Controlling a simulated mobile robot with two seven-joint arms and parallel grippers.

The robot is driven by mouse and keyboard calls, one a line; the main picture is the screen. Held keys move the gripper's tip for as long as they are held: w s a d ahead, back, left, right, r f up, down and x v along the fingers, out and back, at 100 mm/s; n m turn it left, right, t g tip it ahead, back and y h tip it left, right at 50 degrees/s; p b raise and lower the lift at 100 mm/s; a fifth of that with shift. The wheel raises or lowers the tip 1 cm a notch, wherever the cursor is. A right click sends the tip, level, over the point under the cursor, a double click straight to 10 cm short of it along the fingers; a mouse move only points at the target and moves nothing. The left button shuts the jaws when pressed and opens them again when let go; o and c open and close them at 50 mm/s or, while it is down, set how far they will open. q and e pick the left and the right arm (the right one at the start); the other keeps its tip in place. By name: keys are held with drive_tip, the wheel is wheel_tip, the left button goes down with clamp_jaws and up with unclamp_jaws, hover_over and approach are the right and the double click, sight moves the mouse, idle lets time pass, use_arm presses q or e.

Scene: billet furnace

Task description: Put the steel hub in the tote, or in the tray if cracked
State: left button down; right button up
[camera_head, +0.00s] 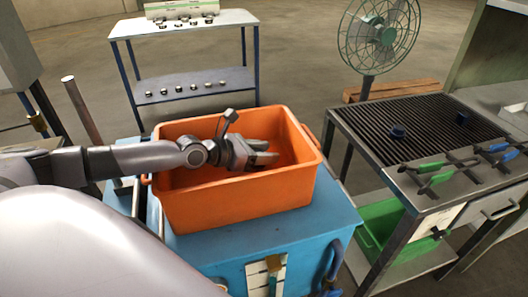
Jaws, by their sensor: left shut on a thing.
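The orange tote (240,202) stands upright on a blue cabinet (300,232) in the middle of the view. My left gripper (264,157) reaches in from the left, with its fingers over and within the tote's opening. It is shut on a small grey thing, most likely the steel hub, which the fingers almost wholly hide. I cannot tell whether it is cracked. A green tray (380,222) sits on the lower shelf under the grated bench at the right. My right gripper is not in view.
The grated bench (412,120) at right carries small dark blue pieces and green- and blue-handled tools (432,178). A shelf rack (195,82) with rows of small parts stands behind the tote. A green fan (378,35) stands behind the bench. Open floor lies between.

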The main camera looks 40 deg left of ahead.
use_arm(q)
drive_tip(key=c, duration=0.6)
unclamp_jaws()
drive_tip(key=shift+s+d+f, duration=0.1)
drive_tip(key=shift+d+f, duration=0.05)
drive_tip(key=shift+f, duration=0.1)
